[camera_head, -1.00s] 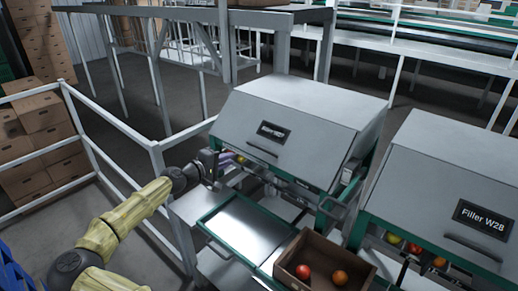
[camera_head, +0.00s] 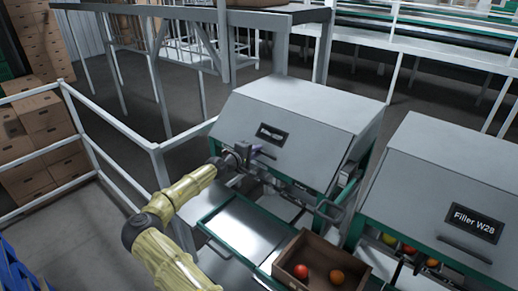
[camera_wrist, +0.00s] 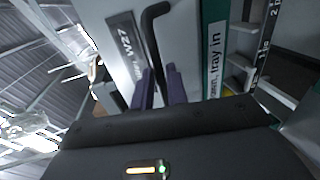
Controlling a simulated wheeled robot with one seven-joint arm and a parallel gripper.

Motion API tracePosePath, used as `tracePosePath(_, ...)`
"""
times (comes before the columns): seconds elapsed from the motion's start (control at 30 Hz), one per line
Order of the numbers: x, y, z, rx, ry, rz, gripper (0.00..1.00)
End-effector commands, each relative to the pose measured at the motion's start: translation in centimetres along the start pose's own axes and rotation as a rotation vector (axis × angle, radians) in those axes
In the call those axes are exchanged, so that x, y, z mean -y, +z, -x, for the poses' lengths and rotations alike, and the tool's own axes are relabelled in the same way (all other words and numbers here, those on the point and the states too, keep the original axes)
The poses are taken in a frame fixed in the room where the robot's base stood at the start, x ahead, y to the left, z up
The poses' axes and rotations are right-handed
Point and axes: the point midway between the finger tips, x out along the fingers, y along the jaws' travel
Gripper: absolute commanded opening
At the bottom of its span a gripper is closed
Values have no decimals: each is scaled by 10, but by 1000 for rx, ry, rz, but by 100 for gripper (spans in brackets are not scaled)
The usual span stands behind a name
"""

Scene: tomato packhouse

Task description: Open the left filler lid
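The left filler (camera_head: 300,115) has a grey sloped lid, which is down. Its dark name plate (camera_head: 272,133) also shows in the wrist view (camera_wrist: 126,45), where it ends in W27. The black bar handle (camera_wrist: 152,35) runs down the lid front in the wrist view. My gripper (camera_head: 262,150) is at the lid front, by the handle. Its two purple fingers (camera_wrist: 161,85) stand apart, one on each side of the handle's near end. I cannot tell whether they touch it. In the head view my gripper hides most of the handle.
A green-edged metal tray (camera_head: 243,229) and a brown crate (camera_head: 318,284) with tomatoes lie below the left filler. Filler W28 (camera_head: 440,180) stands to the right, also with its lid down. A white railing (camera_head: 110,125) runs on the left.

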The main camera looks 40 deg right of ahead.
Motion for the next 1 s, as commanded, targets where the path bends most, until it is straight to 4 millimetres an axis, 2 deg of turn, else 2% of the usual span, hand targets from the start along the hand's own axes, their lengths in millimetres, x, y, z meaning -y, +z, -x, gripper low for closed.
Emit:
tracePosePath(0.13, 0, 0, -13, -1, 0, 2, 15)
tracePosePath(0.43, 0, 2, -18, 4, -1, 0, 15)
tracePosePath(0.53, 0, 3, -19, 4, -1, 0, 0)
tracePosePath(1.0, -6, 7, -20, 13, -20, -4, 0)
